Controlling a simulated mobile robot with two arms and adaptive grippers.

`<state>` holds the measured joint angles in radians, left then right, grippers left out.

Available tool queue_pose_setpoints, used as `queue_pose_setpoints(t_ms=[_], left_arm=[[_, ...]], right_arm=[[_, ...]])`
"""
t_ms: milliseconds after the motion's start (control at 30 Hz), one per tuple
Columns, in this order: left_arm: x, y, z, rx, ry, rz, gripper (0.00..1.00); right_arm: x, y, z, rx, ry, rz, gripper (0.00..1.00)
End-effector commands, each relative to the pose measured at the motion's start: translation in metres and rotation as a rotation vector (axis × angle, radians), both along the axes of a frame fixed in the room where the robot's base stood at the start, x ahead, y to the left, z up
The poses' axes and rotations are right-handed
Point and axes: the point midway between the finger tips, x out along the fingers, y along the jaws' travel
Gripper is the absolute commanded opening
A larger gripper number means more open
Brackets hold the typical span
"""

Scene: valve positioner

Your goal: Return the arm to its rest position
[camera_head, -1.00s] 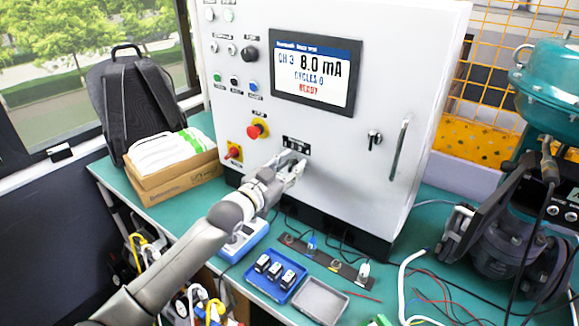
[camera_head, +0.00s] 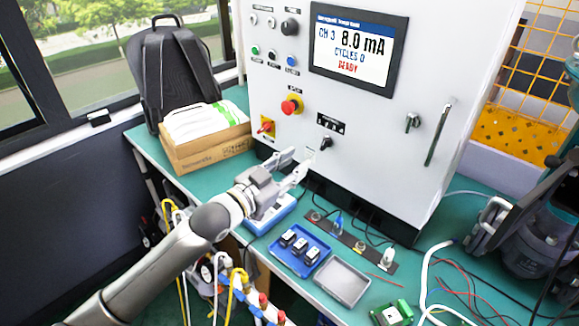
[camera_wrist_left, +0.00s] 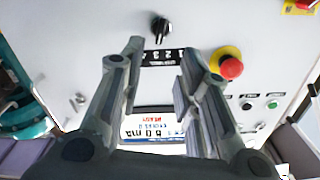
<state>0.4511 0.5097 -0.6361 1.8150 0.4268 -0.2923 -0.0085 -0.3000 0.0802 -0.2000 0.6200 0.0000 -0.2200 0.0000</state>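My left gripper (camera_head: 290,170) is open and empty in front of the lower part of the white control cabinet (camera_head: 290,85). In the head view it sits a little left of and below the black selector knob (camera_head: 326,143), apart from it. In the left wrist view both fingers (camera_wrist_left: 158,85) stand wide apart with nothing between them, and the knob (camera_wrist_left: 160,27) shows beyond their tips. The cabinet screen (camera_head: 352,50) reads CH 3, 8.0 mA, CYCLES 0, READY. My right gripper is in neither view.
A blue tray (camera_head: 318,268) with several small black parts and an empty grey tray (camera_head: 343,283) lie on the green bench. A cardboard box (camera_head: 205,148) and a backpack (camera_head: 172,75) stand at the left. The red emergency button (camera_head: 290,106) is above the gripper.

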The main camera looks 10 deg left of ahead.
Motion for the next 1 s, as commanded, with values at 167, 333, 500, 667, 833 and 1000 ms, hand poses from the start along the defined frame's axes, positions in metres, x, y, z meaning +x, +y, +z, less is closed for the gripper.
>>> queue_pose_setpoints(t_ms=[167,333,500,667,833,1000], left_arm=[[-0.006,0.004,0.000,-0.001,-0.001,0.000,0.31],[-0.006,0.004,0.001,-0.001,-0.001,0.000,0.31],[-0.006,0.004,0.000,-0.001,-0.001,0.000,0.31],[-0.012,0.002,-0.009,0.005,0.027,0.006,0.31],[-0.046,0.001,-0.057,0.036,0.186,0.052,0.31],[-0.106,0.020,-0.120,0.094,0.432,0.157,0.31]], right_arm=[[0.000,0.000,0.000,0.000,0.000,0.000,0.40],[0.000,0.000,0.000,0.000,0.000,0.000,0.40],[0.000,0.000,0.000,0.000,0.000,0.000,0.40],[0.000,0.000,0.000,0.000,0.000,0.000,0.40],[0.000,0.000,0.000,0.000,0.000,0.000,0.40],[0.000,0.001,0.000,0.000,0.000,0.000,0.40]])
